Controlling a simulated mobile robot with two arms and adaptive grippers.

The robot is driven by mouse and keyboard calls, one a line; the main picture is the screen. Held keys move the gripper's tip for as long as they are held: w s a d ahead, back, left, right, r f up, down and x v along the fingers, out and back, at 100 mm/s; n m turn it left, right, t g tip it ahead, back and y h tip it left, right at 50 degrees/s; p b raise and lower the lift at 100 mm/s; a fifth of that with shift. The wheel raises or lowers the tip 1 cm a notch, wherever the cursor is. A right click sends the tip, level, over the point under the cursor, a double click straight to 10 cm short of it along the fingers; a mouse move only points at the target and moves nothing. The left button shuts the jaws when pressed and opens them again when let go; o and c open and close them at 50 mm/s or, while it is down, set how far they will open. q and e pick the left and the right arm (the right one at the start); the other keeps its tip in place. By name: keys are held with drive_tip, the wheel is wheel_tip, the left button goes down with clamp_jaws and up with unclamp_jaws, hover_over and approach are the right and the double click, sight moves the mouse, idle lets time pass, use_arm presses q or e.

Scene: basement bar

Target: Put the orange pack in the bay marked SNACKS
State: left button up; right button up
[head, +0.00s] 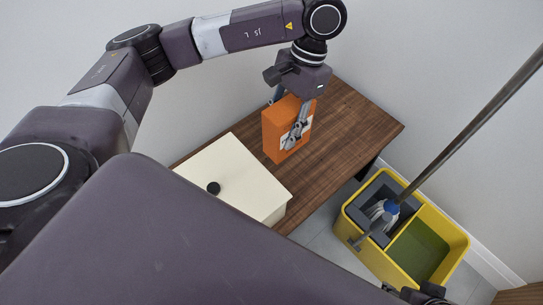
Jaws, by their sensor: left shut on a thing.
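The orange pack (272,132) is a boxy carton with a pale label, upright over the wooden table. My left gripper (294,137) reaches down from above and is shut on the pack, its grey fingers across the label side. I cannot tell whether the pack's bottom touches the table. No bay marked SNACKS can be made out in this view.
A cream box (235,172) with a black knob stands on the wooden table (345,117), left of the pack. The tabletop right of the pack is clear. A yellow mop bucket (452,237) with a long-handled mop (470,125) stands on the floor at right.

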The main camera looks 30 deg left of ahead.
use_arm(q)
wheel_tip(320, 180, down, 5)
drive_tip(key=shift+f+b, duration=0.2)
drive_tip(key=shift+b, duration=0.1)
wheel_tip(320, 180, down, 10)
drive_tip(key=shift+r+b, duration=0.15)
drive_tip(key=shift+b, duration=0.65)
drive_tip(key=shift+f, duration=0.3)
use_arm(e)
drive_tip(key=w+a+r+t, duration=0.1)
drive_tip(key=w+r+t, duration=0.1)
drive_tip(key=w, duration=0.3)
drive_tip(key=w+a+r+t+y, duration=0.1)
drive_tip(key=w+a+r+t, duration=0.1)
drive_tip(key=w, duration=0.4)
drive_tip(key=shift+w+a+t, duration=0.2)
drive_tip(key=shift+a+t, duration=0.05)
drive_tip(key=shift+t, duration=0.45)
use_arm(q)
drive_tip(key=shift+f, duration=0.1)
drive_tip(key=o, duration=1.3)
use_arm(e)
drive_tip(key=shift+w+a+r+t+y, duration=0.3)
drive_tip(key=shift+w+r+t, duration=0.1)
drive_tip(key=shift+w+r, duration=0.25)
use_arm(q)
drive_tip(key=shift+o, duration=0.2)
use_arm(e)
drive_tip(key=shift+f, duration=0.1)
